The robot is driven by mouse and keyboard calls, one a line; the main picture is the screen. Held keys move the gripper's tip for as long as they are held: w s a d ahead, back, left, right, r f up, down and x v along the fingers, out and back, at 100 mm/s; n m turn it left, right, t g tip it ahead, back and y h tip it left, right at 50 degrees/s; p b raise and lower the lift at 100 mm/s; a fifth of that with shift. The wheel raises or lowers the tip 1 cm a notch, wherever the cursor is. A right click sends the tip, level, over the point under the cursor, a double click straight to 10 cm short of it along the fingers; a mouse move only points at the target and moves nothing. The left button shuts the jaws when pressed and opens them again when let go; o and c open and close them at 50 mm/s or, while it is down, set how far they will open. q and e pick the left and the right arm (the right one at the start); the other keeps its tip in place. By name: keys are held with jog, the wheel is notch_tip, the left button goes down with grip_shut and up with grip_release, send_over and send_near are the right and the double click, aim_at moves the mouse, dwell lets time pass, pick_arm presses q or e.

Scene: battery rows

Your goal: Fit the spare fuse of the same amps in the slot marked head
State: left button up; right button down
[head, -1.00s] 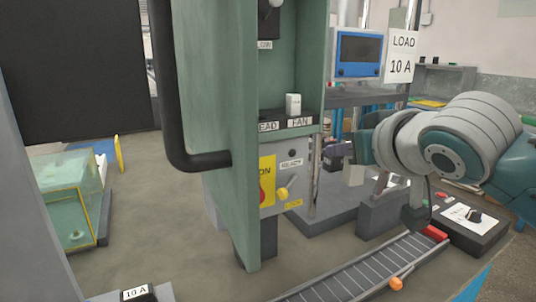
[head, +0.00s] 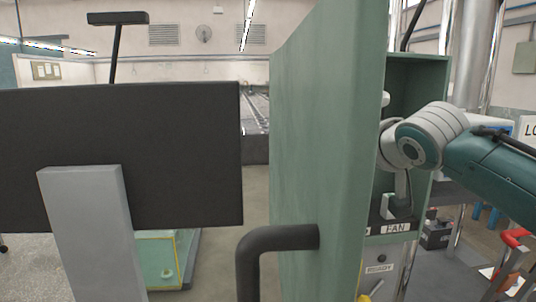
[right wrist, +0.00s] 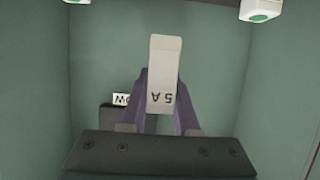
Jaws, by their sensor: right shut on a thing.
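My right gripper (right wrist: 162,105) is shut on a white fuse (right wrist: 164,75) marked 5 A, which appears upside down in the right wrist view. It is inside the green cabinet (right wrist: 215,65). In the head view my right arm reaches into the cabinet (head: 420,75) from the right; its fingertips and the held fuse cannot be made out there. The FAN label (head: 398,228) is on a dark strip below a pale shape, perhaps a fuse. The head label beside it is nearly all hidden by the green door (head: 325,130). My left gripper is not in view.
A black handle (head: 270,240) sticks out from the green door. A READY label (head: 379,268) is below the strip. In the right wrist view, a LOW label (right wrist: 121,99) is by a dark block, and a white-green piece (right wrist: 260,10) is at the top.

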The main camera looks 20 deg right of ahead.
jog(key=shift+f+b, duration=1.95)
jog(key=shift+f, duration=0.95)
jog(key=shift+p, duration=0.65)
jog(key=shift+f+b, duration=1.2)
jog(key=shift+f, duration=0.5)
jog(key=c, duration=0.6)
grip_release()
jog(key=shift+r, duration=0.1)
